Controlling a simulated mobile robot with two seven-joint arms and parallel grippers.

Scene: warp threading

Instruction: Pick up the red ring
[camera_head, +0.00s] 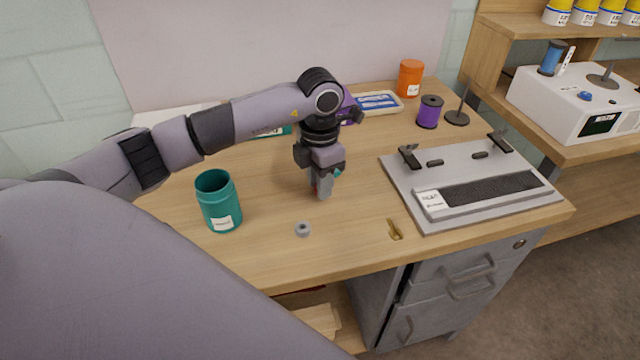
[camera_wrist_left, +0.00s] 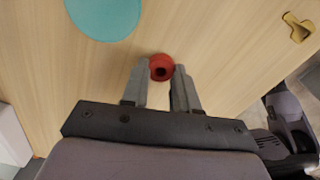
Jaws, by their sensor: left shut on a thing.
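The red ring (camera_wrist_left: 161,67) sits between the fingertips of my left gripper (camera_wrist_left: 160,80) in the left wrist view, with its dark hole visible. My left gripper (camera_head: 320,192) is shut on the ring, pointing down over the wooden table. In the head view the fingers hide nearly all of the ring, and only a sliver of red shows beside them. I cannot tell whether the ring still touches the table. My right gripper is in neither view.
A teal jar (camera_head: 219,203) stands left of the gripper. A grey ring (camera_head: 303,229) and a brass piece (camera_head: 395,229) lie nearer the front edge. A grey board with clamps (camera_head: 405,190), a purple spool (camera_head: 429,112) and an orange jar (camera_head: 410,78) stand to the right.

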